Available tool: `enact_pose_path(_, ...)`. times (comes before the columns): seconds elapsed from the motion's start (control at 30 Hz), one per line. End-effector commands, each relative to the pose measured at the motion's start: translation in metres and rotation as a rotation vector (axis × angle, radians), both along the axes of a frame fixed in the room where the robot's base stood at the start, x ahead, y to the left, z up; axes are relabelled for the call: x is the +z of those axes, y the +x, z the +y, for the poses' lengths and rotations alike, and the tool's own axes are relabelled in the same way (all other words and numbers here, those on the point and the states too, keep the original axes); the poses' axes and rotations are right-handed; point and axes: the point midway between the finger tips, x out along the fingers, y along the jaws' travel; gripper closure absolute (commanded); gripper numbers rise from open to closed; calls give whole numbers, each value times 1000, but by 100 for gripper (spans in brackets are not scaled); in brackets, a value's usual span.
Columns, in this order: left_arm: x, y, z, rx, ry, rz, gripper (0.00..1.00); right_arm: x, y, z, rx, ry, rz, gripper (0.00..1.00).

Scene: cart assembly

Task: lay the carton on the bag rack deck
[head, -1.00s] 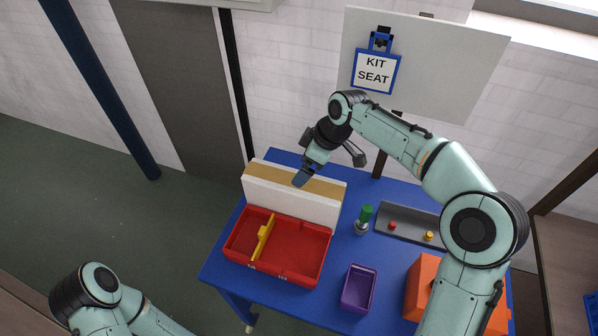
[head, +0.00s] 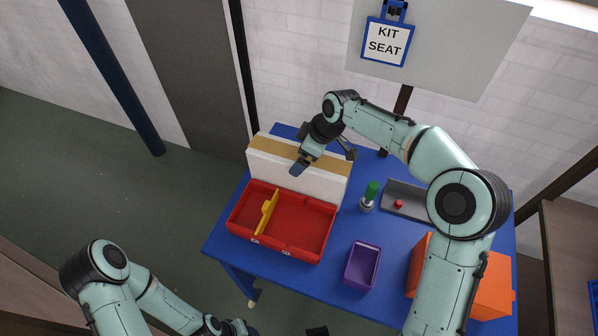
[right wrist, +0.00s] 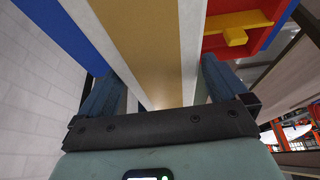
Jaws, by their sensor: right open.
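The carton (head: 318,183) is a white box with a tan strip along its top. It stands on edge on the blue table, behind the red divided tray. My right gripper (head: 301,168) is at the carton's top in the head view. In the right wrist view its open fingers (right wrist: 160,88) lie on either side of the carton (right wrist: 150,45); contact cannot be told. My left arm is at the lower left, with its dark wrist end (head: 228,327) at the bottom edge; its fingers are not clear. I cannot make out a bag rack deck.
The blue table (head: 222,242) bears the red tray (head: 312,252) with a yellow divider, a purple bin (head: 362,265), a green-topped object (head: 370,192), a grey tray (head: 405,204) and an orange box (head: 492,285). A KIT SEAT sign (head: 389,41) hangs behind. Open floor lies left.

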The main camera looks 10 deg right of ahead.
Motion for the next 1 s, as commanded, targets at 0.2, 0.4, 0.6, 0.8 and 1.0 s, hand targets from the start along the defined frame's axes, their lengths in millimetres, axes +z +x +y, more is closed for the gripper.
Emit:
enact_pose_path(0.2, 3, 2, 0, 0, 0, -2, 52, -27, 7, 11, 2, 1, 3, 0)
enact_pose_path(0.4, 3, 2, 0, 0, 0, -2, 52, -45, 12, 17, 1, 0, 0, 0)
enact_pose_path(0.6, 3, 2, 0, 0, 0, -2, 52, -47, 13, 18, 1, 0, 0, 0)
enact_pose_path(0.8, 3, 2, 0, 0, 0, -2, 52, -47, 13, 18, 1, 0, 0, 52)
enact_pose_path(1.0, 3, 2, 0, 0, 0, -2, 52, -45, 13, 18, 0, 1, -4, 63)
